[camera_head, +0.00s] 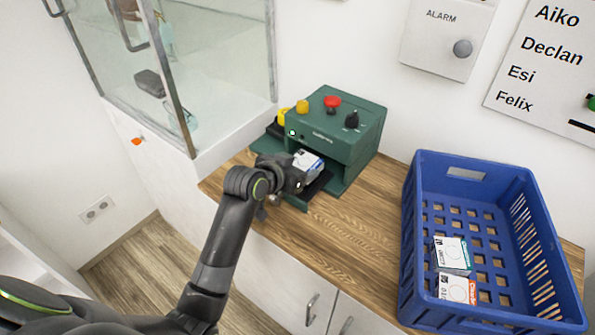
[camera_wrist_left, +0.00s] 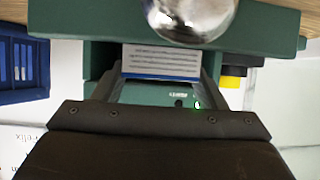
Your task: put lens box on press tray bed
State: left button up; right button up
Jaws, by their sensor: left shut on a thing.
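The lens box (camera_head: 309,162), white with a blue edge, is at the front opening of the green press (camera_head: 345,135). My left gripper (camera_head: 296,172) is shut on it. The box also shows between the fingers in the left wrist view (camera_wrist_left: 160,62), with a printed white face and a blue strip. The dark press tray bed (camera_head: 319,186) sticks out in front of the press, just below the box. I cannot tell whether the box touches the bed, as the gripper hides its near side. My right gripper is not in view.
A blue crate (camera_head: 408,240) with two lens-type boxes, one teal-edged (camera_head: 452,254) and one red-edged (camera_head: 457,289), stands at the right. A glass cabinet (camera_head: 215,75) is at the left. The wooden counter (camera_head: 345,240) is clear between press and crate.

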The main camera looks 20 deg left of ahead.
pick_arm(q)
jog(key=shift+f, duration=0.55)
jog(key=o, duration=1)
jog(key=shift+f, duration=0.15)
jog(key=shift+r, duration=0.25)
jog(key=p+v, duration=0.1)
jog(key=v, duration=1.1)
jog(key=shift+f, duration=0.1)
